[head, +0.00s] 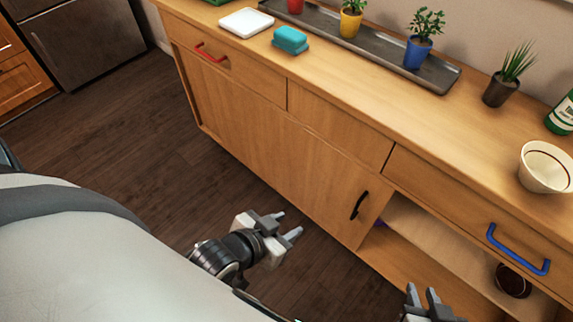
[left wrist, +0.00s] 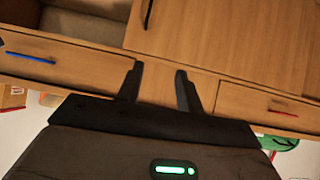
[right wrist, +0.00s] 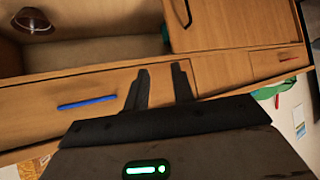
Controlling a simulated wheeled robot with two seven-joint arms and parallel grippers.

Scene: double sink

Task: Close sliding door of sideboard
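The wooden sideboard (head: 240,75) has a sliding door (head: 315,175) with a black vertical handle (head: 359,205). The black handle also shows in the left wrist view (left wrist: 149,14) and in the right wrist view (right wrist: 187,13). My left gripper (head: 288,225) is open and empty, in front of the door and left of the handle. My right gripper (head: 422,293) is open and empty, low in front of the open compartment.
Drawers with a red handle (head: 211,52) and a blue handle (head: 517,250) sit above. A dark bowl (head: 513,281) lies inside the open compartment. Potted plants, a white bowl (head: 546,167) and a bottle stand on top. The dark floor (head: 120,130) at left is clear.

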